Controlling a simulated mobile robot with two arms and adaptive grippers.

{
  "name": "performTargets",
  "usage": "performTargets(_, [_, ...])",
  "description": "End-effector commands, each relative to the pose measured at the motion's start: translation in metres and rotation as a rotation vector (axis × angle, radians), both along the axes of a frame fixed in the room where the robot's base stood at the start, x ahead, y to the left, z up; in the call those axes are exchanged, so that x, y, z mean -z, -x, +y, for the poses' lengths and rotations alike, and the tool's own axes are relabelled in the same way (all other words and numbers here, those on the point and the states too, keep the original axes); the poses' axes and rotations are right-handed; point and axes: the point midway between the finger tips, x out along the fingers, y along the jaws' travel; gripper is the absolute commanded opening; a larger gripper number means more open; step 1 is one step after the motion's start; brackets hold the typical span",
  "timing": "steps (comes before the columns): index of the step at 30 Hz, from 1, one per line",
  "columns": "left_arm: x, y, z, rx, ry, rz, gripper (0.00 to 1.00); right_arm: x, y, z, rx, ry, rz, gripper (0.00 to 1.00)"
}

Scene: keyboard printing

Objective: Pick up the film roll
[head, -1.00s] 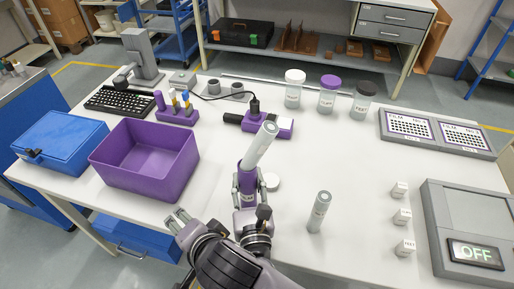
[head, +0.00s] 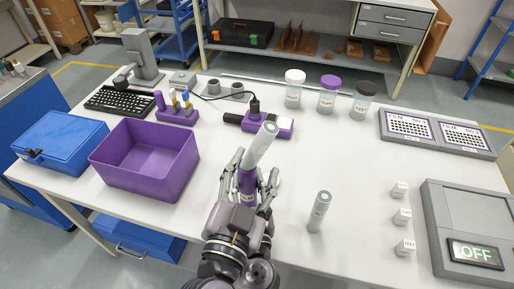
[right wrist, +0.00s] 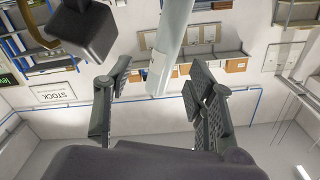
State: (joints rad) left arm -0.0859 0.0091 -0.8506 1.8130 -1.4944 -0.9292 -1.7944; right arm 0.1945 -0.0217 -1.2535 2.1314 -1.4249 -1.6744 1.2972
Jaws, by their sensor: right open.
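A pale grey film roll (head: 262,145) with a purple lower part (head: 248,180) is tilted to the right above the table's front middle. My right gripper (head: 251,178) is open, with one finger on each side of the purple part. In the right wrist view the roll (right wrist: 167,50) shows between and beyond the open fingers (right wrist: 158,88), with a gap to each. A second grey roll (head: 319,211) stands upright to the right.
A purple bin (head: 150,190) and a blue box (head: 58,142) stand at left. A purple device (head: 280,126) lies behind the roll. Jars (head: 328,95) stand at the back. Small white blocks (head: 402,216) and a grey panel (head: 440,225) reading OFF lie at right.

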Motion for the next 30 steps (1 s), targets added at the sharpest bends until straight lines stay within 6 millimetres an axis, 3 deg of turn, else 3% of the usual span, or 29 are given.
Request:
performTargets(16, [0.000, 0.000, 0.000, 0.000, 0.000, -0.001, 0.06, 0.001, -0.064, -0.014, 0.001, 0.003, -0.003, 0.51])
performTargets(25, [0.000, 0.000, 0.000, 0.000, 0.000, 0.000, 0.06, 0.002, -0.068, -0.016, 0.001, 0.000, -0.001, 0.51])
performTargets(30, [0.000, 0.000, 0.000, 0.000, 0.000, 0.000, 0.06, 0.001, -0.068, -0.015, 0.001, 0.000, -0.001, 0.39])
